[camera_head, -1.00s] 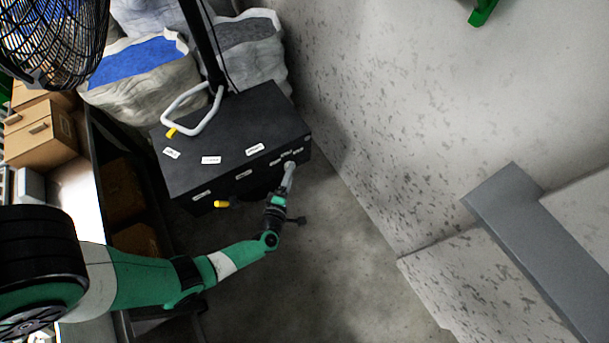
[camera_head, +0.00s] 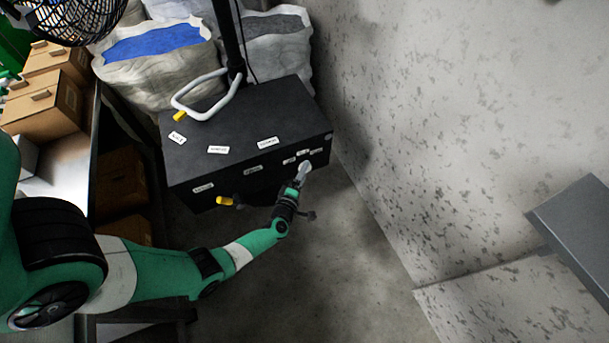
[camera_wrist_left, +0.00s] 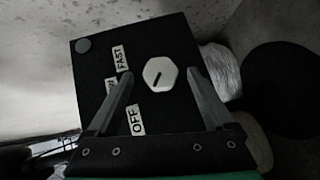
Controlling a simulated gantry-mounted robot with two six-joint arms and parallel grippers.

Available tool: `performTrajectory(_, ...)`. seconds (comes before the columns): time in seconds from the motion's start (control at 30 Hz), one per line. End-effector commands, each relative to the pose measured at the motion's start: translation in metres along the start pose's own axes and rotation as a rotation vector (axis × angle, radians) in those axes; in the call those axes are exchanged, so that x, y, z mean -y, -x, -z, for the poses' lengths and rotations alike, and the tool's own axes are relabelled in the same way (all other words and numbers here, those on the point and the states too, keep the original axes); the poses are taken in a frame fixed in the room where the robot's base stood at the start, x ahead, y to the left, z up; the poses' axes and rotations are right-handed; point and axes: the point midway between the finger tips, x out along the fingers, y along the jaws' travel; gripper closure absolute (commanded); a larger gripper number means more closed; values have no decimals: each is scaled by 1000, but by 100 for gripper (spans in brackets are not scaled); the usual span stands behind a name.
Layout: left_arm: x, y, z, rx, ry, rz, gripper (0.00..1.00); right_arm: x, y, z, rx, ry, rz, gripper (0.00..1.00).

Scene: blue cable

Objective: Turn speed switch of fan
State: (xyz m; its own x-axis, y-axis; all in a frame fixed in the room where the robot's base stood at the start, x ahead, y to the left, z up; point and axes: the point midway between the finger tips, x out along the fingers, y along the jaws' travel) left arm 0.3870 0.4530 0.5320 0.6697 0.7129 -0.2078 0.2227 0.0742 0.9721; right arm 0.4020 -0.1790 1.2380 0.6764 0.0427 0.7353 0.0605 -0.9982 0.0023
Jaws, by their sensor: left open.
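The fan (camera_head: 68,18) stands at the upper left of the head view, its pole rising from a black box with white labels (camera_head: 250,125). The speed switch (camera_wrist_left: 160,73) is a light hexagonal knob with a dark slot mark on the box face. Labels reading FAST (camera_wrist_left: 123,57) and OFF (camera_wrist_left: 138,120) are beside it; another label is partly hidden by a finger. My left gripper (camera_head: 304,170) is at the box's front face. In the wrist view the open gripper (camera_wrist_left: 160,80) has one finger on each side of the knob, with gaps visible. My right gripper is not in view.
A white looped handle with a yellow tip (camera_head: 205,105) sits on the box top. A yellow-tipped lever (camera_head: 225,201) sticks out at its front. Cardboard boxes (camera_head: 45,105) are on the left, sacks (camera_head: 160,65) behind, a wall (camera_head: 450,130) on the right.

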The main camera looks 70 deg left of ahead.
Motion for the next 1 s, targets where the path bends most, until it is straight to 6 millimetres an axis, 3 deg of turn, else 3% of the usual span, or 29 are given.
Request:
performTrajectory(0.13, 2, -16, 0, -1, -1, 0, 14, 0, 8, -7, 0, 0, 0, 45)
performTrajectory(0.43, 0, -19, 0, 1, -1, 1, 16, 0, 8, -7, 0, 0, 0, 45)
performTrajectory(0.9, 0, -18, 0, 1, 0, 1, 99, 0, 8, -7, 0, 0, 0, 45)
performTrajectory(1.0, -1, -18, 0, 1, -2, 2, 99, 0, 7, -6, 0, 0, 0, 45)
